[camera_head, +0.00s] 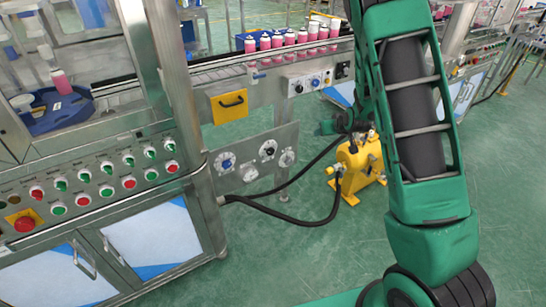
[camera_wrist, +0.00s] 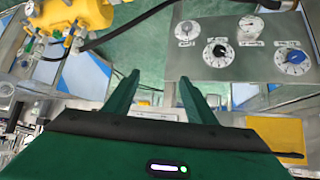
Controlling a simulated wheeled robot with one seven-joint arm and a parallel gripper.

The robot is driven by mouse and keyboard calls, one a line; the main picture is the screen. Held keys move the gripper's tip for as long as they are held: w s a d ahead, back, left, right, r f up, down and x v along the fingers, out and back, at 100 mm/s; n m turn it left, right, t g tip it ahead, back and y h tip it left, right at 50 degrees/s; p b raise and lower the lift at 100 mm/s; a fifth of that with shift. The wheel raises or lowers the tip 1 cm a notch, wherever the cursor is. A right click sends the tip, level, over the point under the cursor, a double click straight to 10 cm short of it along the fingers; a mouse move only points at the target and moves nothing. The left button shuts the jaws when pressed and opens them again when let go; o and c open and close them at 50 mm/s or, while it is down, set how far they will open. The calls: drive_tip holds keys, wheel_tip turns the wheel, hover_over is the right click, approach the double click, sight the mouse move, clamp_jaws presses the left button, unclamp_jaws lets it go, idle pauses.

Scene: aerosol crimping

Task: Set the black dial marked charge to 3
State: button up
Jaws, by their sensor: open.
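A metal panel (camera_head: 240,140) carries several round controls. The dial with a black knob (camera_head: 267,151) is at its upper middle; in the wrist view it (camera_wrist: 216,51) lies upside down, to the right of my fingers. Its label and pointer setting are too small to read. A blue-knobbed dial (camera_head: 226,162), a grey-knobbed dial (camera_head: 287,158) and a white gauge (camera_head: 250,174) sit around it. My gripper (camera_wrist: 160,78) is open, with nothing between its two green fingers. It is apart from the panel and touches no dial.
A yellow machine (camera_head: 359,165) with black hoses stands on the floor right of the panel. A yellow drawer-like plate with black handle (camera_head: 231,105) is above the dials. A button console (camera_head: 110,175) is at left. Pink cans (camera_head: 290,38) line the conveyor behind.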

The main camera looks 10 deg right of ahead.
drive_tip(key=w+a+f+n+t, duration=0.1)
drive_tip(key=w+a+f+t, duration=0.15)
drive_tip(key=w+f, duration=0.35)
drive_tip(key=n+t+y, duration=0.5)
drive_tip(key=y, duration=0.1)
approach(271, 152)
drive_tip(key=x, duration=0.6)
drive_tip(key=shift+w+d+f, duration=0.1)
drive_tip(key=shift+x, duration=1.2)
drive_tip(key=c, duration=1)
